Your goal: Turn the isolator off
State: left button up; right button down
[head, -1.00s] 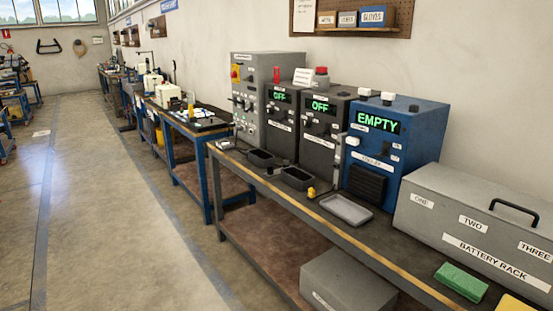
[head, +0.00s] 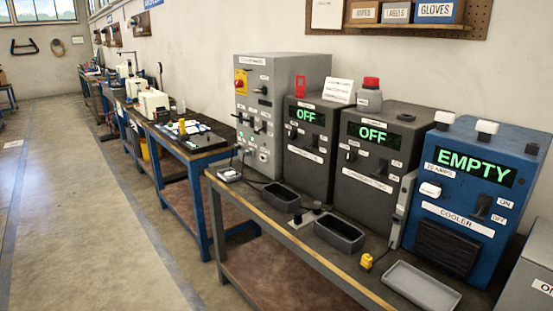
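The isolator appears to be the red rotary knob on a yellow plate (head: 241,82), at the upper left of the tall grey panel box (head: 272,70). The knob's exact position is too small to tell. The grey box stands at the left end of the machines on the bench and carries several switches and sockets on its front. Neither of my grippers is in the head view.
Two dark machines reading OFF (head: 306,117) (head: 374,133) and a blue cooler reading EMPTY (head: 474,168) stand right of the panel. Dark trays (head: 340,236), a grey tray (head: 421,288) and a yellow item (head: 367,262) lie in front.

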aim_at(237, 84)
jog(key=i+j, duration=0.7)
jog(key=i, duration=0.2)
jog(key=i+j+z, duration=0.1)
jog(key=i+j, duration=0.55)
jog(key=i, duration=0.25)
